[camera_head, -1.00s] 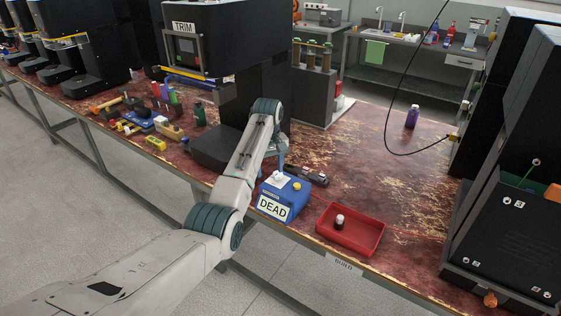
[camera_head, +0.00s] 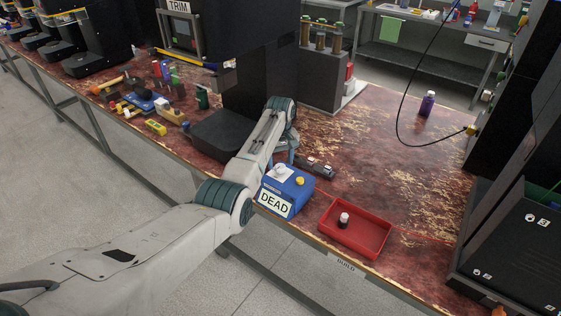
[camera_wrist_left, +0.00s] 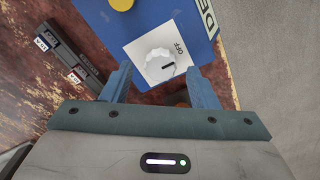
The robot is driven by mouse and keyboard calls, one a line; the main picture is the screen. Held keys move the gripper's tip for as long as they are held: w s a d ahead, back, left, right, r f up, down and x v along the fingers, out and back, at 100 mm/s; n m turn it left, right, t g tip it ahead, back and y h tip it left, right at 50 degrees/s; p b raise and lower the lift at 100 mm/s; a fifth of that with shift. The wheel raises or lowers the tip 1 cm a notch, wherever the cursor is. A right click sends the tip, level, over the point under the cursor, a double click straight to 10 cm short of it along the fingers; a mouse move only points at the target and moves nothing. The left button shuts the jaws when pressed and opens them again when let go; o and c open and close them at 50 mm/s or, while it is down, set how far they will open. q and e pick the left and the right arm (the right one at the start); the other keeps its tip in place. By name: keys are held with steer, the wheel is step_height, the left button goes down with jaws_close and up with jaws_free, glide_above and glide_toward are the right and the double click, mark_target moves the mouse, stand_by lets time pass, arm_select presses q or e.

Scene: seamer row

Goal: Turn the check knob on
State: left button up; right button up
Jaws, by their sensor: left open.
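The check knob (camera_wrist_left: 158,64) is a white round dial with a short dark mark, on a white plate printed OFF (camera_wrist_left: 179,47). The plate is on a blue box (camera_head: 296,196) with a DEAD label, standing at the bench's front edge. The box also shows in the left wrist view (camera_wrist_left: 85,10). My left gripper (camera_wrist_left: 160,70) is open, its two blue fingers on either side of the dial in that view. I cannot tell whether they touch it. In the head view the left gripper (camera_head: 286,160) is partly hidden by its own arm, just behind the box. My right gripper is out of view.
A yellow button (camera_head: 299,181) is on the box top. A dark block (camera_head: 318,167) lies behind the box. A red tray (camera_head: 368,237) with a small black and white piece (camera_head: 344,219) is to the right. A black machine (camera_head: 262,65) stands behind my arm.

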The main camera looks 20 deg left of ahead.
arm_select(q)
steer(key=shift+f, duration=0.7)
steer(key=shift+c, duration=1.1)
steer(key=c, duration=0.7)
steer(key=shift+c, duration=0.2)
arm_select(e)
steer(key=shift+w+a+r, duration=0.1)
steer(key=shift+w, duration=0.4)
